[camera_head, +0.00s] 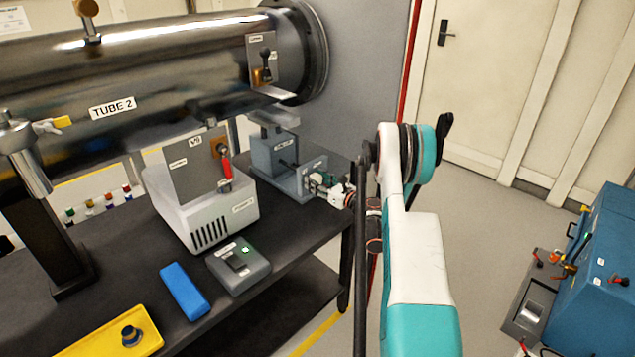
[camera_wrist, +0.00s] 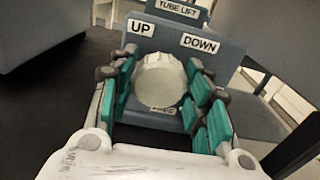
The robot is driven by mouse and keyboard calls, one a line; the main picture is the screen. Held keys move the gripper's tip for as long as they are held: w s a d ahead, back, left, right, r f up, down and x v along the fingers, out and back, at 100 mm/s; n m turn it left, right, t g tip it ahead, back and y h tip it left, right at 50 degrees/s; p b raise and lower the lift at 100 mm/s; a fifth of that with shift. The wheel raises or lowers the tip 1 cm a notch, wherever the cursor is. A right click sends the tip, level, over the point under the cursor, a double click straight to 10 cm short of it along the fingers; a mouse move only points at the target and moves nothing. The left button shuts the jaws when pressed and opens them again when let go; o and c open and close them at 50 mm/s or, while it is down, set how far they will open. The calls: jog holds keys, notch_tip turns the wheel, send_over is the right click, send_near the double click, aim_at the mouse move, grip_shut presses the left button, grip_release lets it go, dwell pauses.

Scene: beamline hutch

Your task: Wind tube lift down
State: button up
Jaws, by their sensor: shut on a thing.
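The tube lift (camera_head: 273,157) is a grey-blue unit on the black bench under the end of the large dark tube (camera_head: 150,65) marked TUBE 2. In the wrist view its panel (camera_wrist: 215,66) carries an UP label on the left and a DOWN label on the right. A pale round knob (camera_wrist: 160,80) sits between and below these labels. My gripper (camera_wrist: 163,98) is shut on the knob, with green finger pads on both sides. The gripper also shows in the head view (camera_head: 330,188), small and partly hiding the panel front.
A white box (camera_head: 205,210) with a red-handled switch, a grey switch box (camera_head: 238,265), a blue block (camera_head: 185,290) and a yellow tray (camera_head: 85,345) are on the bench. A blue cabinet (camera_head: 600,270) stands at the right. Open floor lies between.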

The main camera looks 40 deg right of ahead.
jog(key=shift+m, duration=0.3)
jog(key=m, duration=0.3)
jog(key=shift+d+m, duration=0.1)
jog(key=shift+m, duration=0.3)
jog(key=m, duration=0.3)
jog(key=shift+d+m, duration=0.1)
jog(key=shift+m, duration=0.2)
jog(key=m, duration=0.3)
jog(key=shift+m, duration=0.3)
jog(key=shift+d+f+m, duration=0.1)
jog(key=shift+d+m, duration=0.05)
jog(key=shift+m, duration=1.95)
jog(key=o, duration=1.1)
jog(key=shift+c, duration=0.2)
